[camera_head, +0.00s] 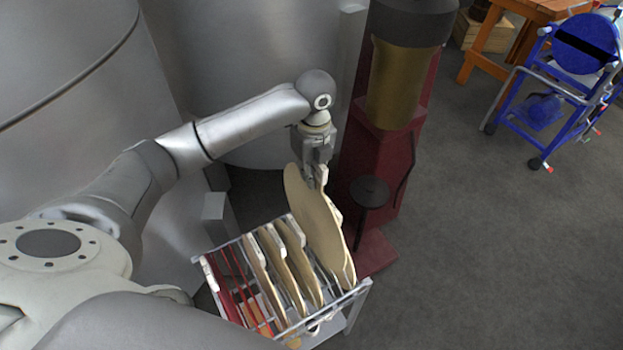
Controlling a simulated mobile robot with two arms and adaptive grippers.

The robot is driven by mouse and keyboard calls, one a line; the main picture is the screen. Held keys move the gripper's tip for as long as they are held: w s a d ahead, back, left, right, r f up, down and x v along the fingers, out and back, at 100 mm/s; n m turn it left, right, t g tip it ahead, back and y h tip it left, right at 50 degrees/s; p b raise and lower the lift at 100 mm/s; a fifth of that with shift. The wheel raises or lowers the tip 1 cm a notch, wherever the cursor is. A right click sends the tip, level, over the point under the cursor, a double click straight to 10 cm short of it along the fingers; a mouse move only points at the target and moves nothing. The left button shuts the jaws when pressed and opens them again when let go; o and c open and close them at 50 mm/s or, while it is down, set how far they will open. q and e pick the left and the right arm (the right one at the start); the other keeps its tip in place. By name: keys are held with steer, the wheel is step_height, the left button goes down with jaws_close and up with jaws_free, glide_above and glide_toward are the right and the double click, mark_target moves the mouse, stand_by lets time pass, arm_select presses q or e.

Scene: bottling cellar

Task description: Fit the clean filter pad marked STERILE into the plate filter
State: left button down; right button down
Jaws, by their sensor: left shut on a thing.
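My left gripper (314,180) is shut on the upper edge of a large tan filter pad (318,225). The pad is round-edged and tilted, with its lower end at the right end of a slotted metal rack (357,292). I cannot tell whether it rests in a slot or hangs just above. More tan pads (276,268) stand on edge in the rack, left of the held one. Thin red pieces (224,286) fill the rack's left end. No STERILE mark is readable, and I cannot tell whether this rack is the plate filter. My right gripper is not in view.
A dark red machine (371,175) with a brass-coloured cylinder (396,88) stands close behind the held pad. Large steel tanks (240,75) stand at the back left. A blue trolley (548,115) and an orange wooden table (478,52) are at upper right. The floor at right is clear.

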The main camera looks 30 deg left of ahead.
mark_target(312, 163)
arm_select(q)
steer(key=shift+r, duration=2.05)
steer(key=shift+d, duration=0.1)
